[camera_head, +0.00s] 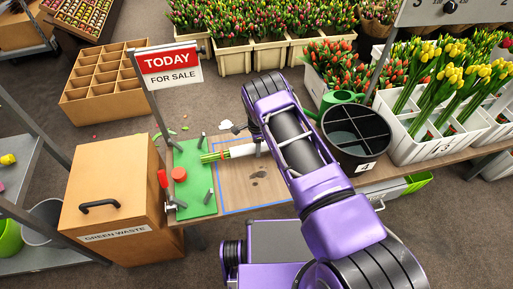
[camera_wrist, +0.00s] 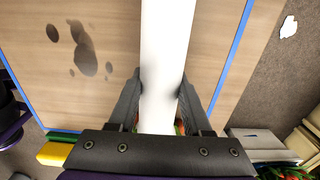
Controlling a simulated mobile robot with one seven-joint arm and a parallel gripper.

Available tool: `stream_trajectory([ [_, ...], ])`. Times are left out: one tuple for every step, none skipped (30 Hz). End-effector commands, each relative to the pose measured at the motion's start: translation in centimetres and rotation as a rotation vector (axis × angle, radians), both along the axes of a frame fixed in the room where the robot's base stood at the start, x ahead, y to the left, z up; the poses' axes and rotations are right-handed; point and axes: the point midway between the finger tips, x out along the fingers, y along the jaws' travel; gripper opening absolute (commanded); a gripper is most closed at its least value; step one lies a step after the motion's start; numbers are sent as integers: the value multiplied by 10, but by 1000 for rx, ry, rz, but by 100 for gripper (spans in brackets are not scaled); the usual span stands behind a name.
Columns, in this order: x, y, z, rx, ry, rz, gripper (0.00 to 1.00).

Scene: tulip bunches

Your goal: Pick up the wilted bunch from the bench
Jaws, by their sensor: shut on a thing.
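A bunch in white wrap (camera_head: 243,150) has its green stems pointing left, with an orange band near them, at the bench's left part. My gripper (camera_wrist: 161,98) is shut on the white wrap (camera_wrist: 167,35), one jaw on each side. In the head view my arm hides the jaws and the flower end. Only small red and green bits show behind the gripper in the wrist view, so I cannot tell whether the blooms are wilted. I cannot tell whether the bunch touches the bench (camera_head: 236,195) or hangs just above it.
A green mat (camera_head: 190,157) with a red disc and metal posts lies left of the blue-taped area. The green waste box (camera_head: 112,195) stands left of it. A black divided bucket (camera_head: 355,140), a green watering can (camera_head: 335,100) and a white tulip crate (camera_head: 410,145) stand right.

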Motion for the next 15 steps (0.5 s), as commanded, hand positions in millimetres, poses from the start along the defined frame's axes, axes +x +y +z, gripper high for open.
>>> stream_trajectory([
  [1, 0, 1, 0, -1, 0, 0],
  [1, 0, 1, 0, -1, 0, 0],
  [1, 0, 1, 0, -1, 0, 0],
  [1, 0, 1, 0, -1, 0, 0],
  [1, 0, 1, 0, -1, 0, 0],
  [1, 0, 2, 0, -1, 0, 0],
  [1, 0, 4, 0, -2, 0, 0],
  [1, 0, 6, 0, -2, 0, 0],
  [2, 1, 11, 1, -3, 0, 0],
  [2, 1, 15, 1, -3, 1, 0],
  [2, 1, 21, 1, -3, 1, 0],
  [2, 1, 29, 1, -4, 1, 0],
  [1, 1, 35, 1, -3, 1, 0],
  [2, 1, 41, 1, -4, 1, 0],
  [1, 1, 50, 1, -3, 1, 0],
])
